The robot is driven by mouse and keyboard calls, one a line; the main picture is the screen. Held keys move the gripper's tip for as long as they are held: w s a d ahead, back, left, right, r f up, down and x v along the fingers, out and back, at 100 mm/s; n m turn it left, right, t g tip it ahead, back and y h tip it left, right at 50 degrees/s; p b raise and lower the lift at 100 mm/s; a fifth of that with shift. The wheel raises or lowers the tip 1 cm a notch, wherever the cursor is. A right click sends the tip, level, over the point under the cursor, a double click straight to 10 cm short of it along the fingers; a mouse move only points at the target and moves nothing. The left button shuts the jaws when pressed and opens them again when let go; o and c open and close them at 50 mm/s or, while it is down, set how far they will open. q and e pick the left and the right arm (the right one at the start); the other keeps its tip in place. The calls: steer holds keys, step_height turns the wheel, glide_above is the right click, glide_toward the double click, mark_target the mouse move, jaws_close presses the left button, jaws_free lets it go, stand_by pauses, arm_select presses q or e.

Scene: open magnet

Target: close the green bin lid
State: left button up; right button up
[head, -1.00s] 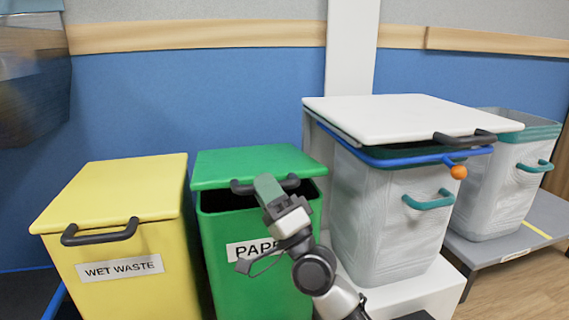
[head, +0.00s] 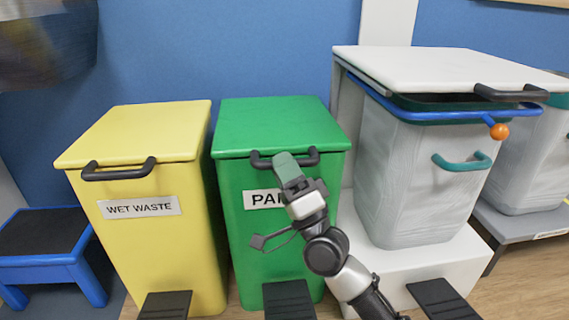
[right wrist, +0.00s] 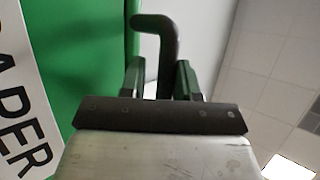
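The green bin (head: 240,225) stands between the yellow bin and the grey bins, with a "PAPER" label partly hidden by my arm. Its green lid (head: 275,125) lies flat on the bin top, with no dark gap showing at the front. The lid's dark handle (head: 312,157) juts from its front edge. My right gripper (head: 284,162) is at the middle of that handle. In the right wrist view, the handle (right wrist: 158,24) runs between the two separated fingers (right wrist: 160,78), with a gap beside the left finger. My left gripper is not in view.
The yellow bin (head: 145,240) stands close on the left with its lid down. Dark pedals (head: 288,300) sit low in front. A blue stool (head: 45,262) is at far left.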

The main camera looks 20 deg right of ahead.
steer(key=shift+o, duration=0.9)
steer(key=p+v, duration=0.2)
steer(key=v, duration=0.9)
steer(key=shift+r, duration=0.15)
